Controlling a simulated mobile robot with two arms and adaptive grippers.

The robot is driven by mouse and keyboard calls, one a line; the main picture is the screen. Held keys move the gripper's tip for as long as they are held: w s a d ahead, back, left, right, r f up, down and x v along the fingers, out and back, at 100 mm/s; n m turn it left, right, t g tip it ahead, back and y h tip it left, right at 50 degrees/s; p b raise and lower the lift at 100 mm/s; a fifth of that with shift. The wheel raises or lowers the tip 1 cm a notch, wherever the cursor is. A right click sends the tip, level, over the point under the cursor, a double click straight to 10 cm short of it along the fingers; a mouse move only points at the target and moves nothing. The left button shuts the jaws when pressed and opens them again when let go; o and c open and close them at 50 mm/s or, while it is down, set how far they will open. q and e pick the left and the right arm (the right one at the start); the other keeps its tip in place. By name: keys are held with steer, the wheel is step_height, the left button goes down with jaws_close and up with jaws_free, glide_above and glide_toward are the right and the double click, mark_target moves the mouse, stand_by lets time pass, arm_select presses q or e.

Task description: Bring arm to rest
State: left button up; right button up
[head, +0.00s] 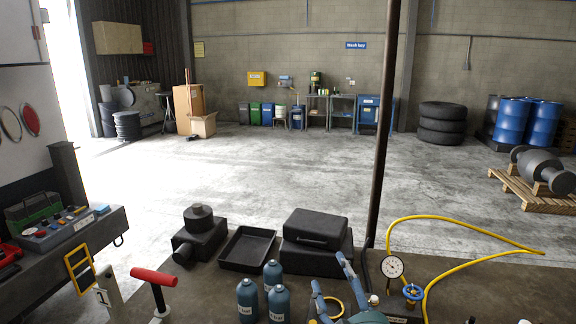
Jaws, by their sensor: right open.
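My right gripper (329,272) reaches in from the bottom edge, right of centre, over the bench (230,296). Its two blue fingers are spread apart and point away from me. A yellow ring (335,306) shows between or behind the fingers; I cannot tell its depth. No thing is seen clamped in the gripper. The rest of my right arm is cut off by the lower edge. My left gripper is not in this view.
Blue bottles (246,300) stand left of the gripper. A black case (317,229), black tray (247,249) and dark housing (200,238) lie behind. A gauge (392,267), yellow hose (470,226) and dark post (382,130) are at the right. The floor (270,165) beyond is open.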

steer(key=s+d+f+m+g+h, duration=0.1)
steer(key=s+d+f+g, duration=0.2)
steer(key=s+f, duration=0.4)
steer(key=s+d+f+m+g+h, duration=0.1)
steer(key=s+d+f+m+g, duration=0.1)
steer(key=s+f, duration=0.6)
steer(key=s+d+f+m+g+h, duration=0.2)
steer(key=s+d+f+g, duration=0.2)
steer(key=s+f, duration=0.3)
steer(key=shift+s+d+f+g, duration=0.2)
steer(key=shift+f+g, duration=0.3)
steer(key=shift+g, duration=0.4)
steer(key=s+f+g, duration=0.3)
steer(key=s+g, duration=0.1)
steer(key=s, duration=0.7)
step_height(320, 180, down, 35)
steer(key=s+g+b, duration=0.1)
steer(key=s+b, duration=0.2)
steer(key=b, duration=0.5)
steer(key=s+d+f+b, duration=0.1)
steer(key=s+f+b, duration=0.2)
steer(key=s+f, duration=0.5)
steer(key=s+d+f+g+b, duration=0.1)
steer(key=s+d+f+b, duration=0.1)
steer(key=s+f, duration=0.6)
step_height(320, 180, down, 7)
steer(key=shift+s+r+b, duration=0.2)
steer(key=shift+s+b, duration=0.2)
steer(key=shift+b, duration=0.45)
